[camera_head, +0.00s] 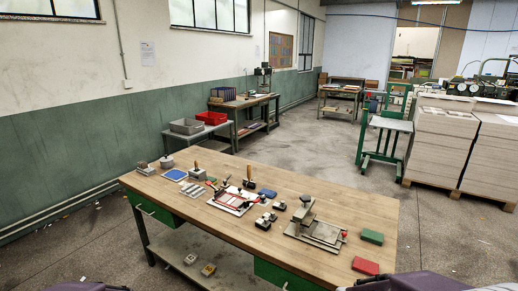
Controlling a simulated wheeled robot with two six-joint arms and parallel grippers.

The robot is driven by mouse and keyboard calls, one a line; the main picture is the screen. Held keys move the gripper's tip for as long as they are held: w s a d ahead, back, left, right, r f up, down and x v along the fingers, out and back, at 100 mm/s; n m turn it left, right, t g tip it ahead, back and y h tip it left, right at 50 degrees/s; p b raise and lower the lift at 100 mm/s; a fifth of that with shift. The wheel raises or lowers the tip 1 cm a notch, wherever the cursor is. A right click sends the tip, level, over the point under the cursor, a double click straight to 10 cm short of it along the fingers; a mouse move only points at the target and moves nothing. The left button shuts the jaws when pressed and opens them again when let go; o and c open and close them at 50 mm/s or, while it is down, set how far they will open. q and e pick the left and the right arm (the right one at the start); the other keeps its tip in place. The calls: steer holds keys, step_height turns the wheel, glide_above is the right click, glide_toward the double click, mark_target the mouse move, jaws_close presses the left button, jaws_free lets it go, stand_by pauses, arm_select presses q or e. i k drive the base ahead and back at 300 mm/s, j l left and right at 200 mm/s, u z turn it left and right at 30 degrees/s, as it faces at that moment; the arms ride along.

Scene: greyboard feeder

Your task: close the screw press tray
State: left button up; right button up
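A small grey metal press (305,215) with a dark round knob on top stands on the right half of the wooden workbench (230,172). A flat grey tray (322,232) lies at its base and sticks out to the right of the upright frame. A small red knob (344,234) shows at the tray's right end. How far the tray is pulled out is too small to tell. Purple parts of my arms show at the bottom left and bottom right edges. Neither gripper's fingertips can be made out, and both are away from the press.
A green block (372,236) and a red block (365,266) lie right of the press. A white board with red strips (234,201) and small clamps (266,220) lie left of it. Further left are a blue pad (174,175) and small metal tools. Stacked greyboard (440,143) stands behind right.

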mark_target(326, 234)
steer(key=i+l, duration=0.3)
steer(key=i, duration=0.15)
steer(key=i+l, duration=0.25)
steer(key=i, duration=0.2)
steer(key=l+z, duration=0.05)
